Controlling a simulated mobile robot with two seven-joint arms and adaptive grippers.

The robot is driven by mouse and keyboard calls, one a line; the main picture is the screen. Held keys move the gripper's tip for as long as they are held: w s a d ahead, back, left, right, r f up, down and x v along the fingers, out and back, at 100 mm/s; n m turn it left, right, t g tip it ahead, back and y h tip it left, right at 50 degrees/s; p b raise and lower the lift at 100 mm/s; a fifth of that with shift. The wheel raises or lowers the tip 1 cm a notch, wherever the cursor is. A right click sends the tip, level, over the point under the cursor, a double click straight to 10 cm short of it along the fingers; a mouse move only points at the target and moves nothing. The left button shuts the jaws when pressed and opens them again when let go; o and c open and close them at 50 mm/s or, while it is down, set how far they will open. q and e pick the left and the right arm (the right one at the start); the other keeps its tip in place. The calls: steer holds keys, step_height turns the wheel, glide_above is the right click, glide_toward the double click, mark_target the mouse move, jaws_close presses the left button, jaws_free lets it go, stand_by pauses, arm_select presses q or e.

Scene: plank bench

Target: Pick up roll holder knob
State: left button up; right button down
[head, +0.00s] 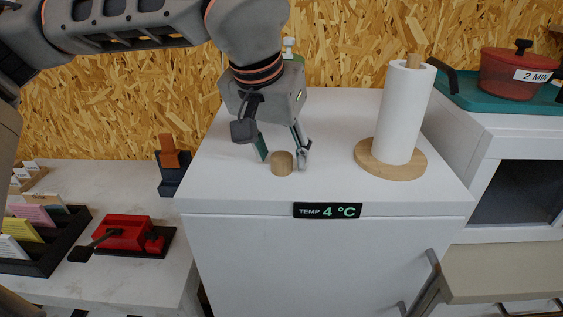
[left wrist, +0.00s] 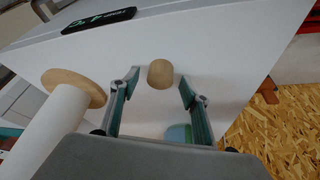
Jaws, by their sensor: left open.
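The roll holder knob (head: 282,163) is a small light-wood cylinder standing on the white top of the cabinet with the temperature label. It also shows in the left wrist view (left wrist: 160,74). My left gripper (head: 283,157) points down at it with its fingers spread, one on each side. In the left wrist view the knob lies just beyond and between the two open fingertips (left wrist: 158,88), with gaps on both sides. The roll holder (head: 391,166) with a white paper roll (head: 404,112) stands to the right, its wooden post showing on top. My right gripper is not in view.
A teal tray (head: 482,98) with a red pot (head: 515,72) sits on the white unit at right. A green-topped item (head: 289,46) stands behind my left gripper. A red device (head: 124,233) and black organiser (head: 50,250) are on the lower left bench. The cabinet top's front is clear.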

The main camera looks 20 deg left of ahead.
arm_select(q)
steer(key=shift+c, duration=0.7)
steer(key=c, duration=0.9)
steer(key=shift+r, duration=0.15)
